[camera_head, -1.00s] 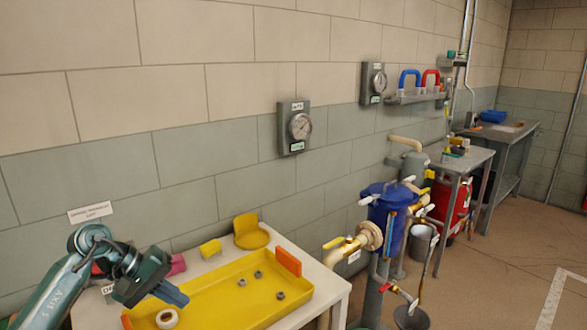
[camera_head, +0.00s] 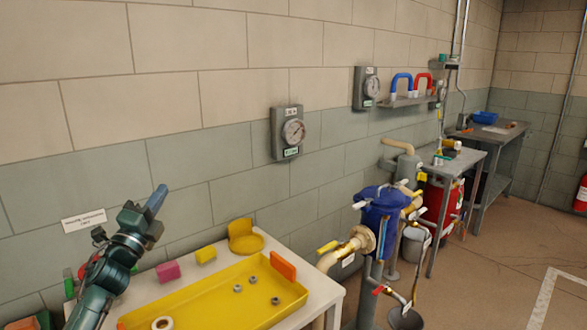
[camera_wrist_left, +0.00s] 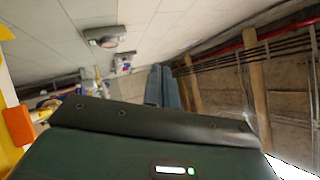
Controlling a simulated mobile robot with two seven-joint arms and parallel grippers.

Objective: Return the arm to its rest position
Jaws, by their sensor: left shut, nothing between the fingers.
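My left gripper (camera_head: 157,198) is raised at the left of the head view, in front of the block wall. Its fingers are shut with nothing between them and point up and to the right. It is clear of the table and the tray. In the left wrist view the closed fingers (camera_wrist_left: 162,86) point away toward the room, with ceiling beams and pipes to the right. My right gripper is in neither view.
A white table (camera_head: 322,302) holds a yellow tray (camera_head: 215,300) with several nuts, an orange block (camera_head: 283,265), a pink block (camera_head: 168,271) and yellow pieces. A blue filter vessel (camera_head: 382,222) with pipes stands to the right. A gauge (camera_head: 287,133) hangs on the wall.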

